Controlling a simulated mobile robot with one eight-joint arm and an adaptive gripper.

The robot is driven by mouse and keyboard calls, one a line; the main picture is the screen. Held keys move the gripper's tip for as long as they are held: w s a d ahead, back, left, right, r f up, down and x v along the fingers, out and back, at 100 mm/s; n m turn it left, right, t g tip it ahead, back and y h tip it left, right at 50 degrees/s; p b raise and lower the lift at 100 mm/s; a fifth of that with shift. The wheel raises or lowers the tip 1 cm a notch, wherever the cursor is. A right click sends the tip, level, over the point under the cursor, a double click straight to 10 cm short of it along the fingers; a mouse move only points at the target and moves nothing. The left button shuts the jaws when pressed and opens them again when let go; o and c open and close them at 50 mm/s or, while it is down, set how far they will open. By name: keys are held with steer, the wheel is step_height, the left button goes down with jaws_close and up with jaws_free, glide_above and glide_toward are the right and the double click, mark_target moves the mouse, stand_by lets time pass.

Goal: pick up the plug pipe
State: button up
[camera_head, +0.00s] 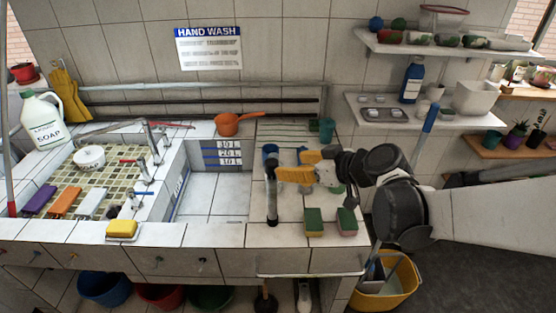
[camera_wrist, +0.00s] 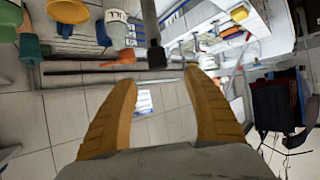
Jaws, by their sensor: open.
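The plug pipe (camera_head: 271,200) looks like a slim, dark upright pipe on the tiled counter, just right of the basin. A blue piece shows at its top; I cannot tell whether it belongs to the pipe. In the wrist view a dark pipe (camera_wrist: 152,30) comes down from the top edge, its end between and beyond my fingertips. My gripper (camera_head: 289,166), with yellow fingers, is just right of the pipe's upper part and points left. In the wrist view my gripper (camera_wrist: 161,82) is open with nothing between its fingers. I cannot tell if it touches the pipe.
Green-topped sponges (camera_head: 314,221) lie right of the pipe. The tiled basin (camera_head: 215,190) is to the left, with an orange dipper (camera_head: 229,123) behind it. A teal cup (camera_head: 326,130) stands behind my gripper. A yellow bucket (camera_head: 392,290) is on the floor.

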mark_target(276, 164)
steer(key=b+x, duration=0.1)
steer(key=x, duration=0.3)
steer(key=shift+s+d+f, duration=0.1)
steer(key=shift+s+f, duration=0.05)
steer(key=shift+f, duration=0.05)
steer(key=b+x, duration=0.2)
steer(key=x, duration=0.4)
steer(key=shift+w+b, duration=0.25)
steer(key=shift+b, duration=0.05)
steer(key=shift+d+r, duration=0.1)
steer(key=shift+r, duration=0.05)
jaws_close()
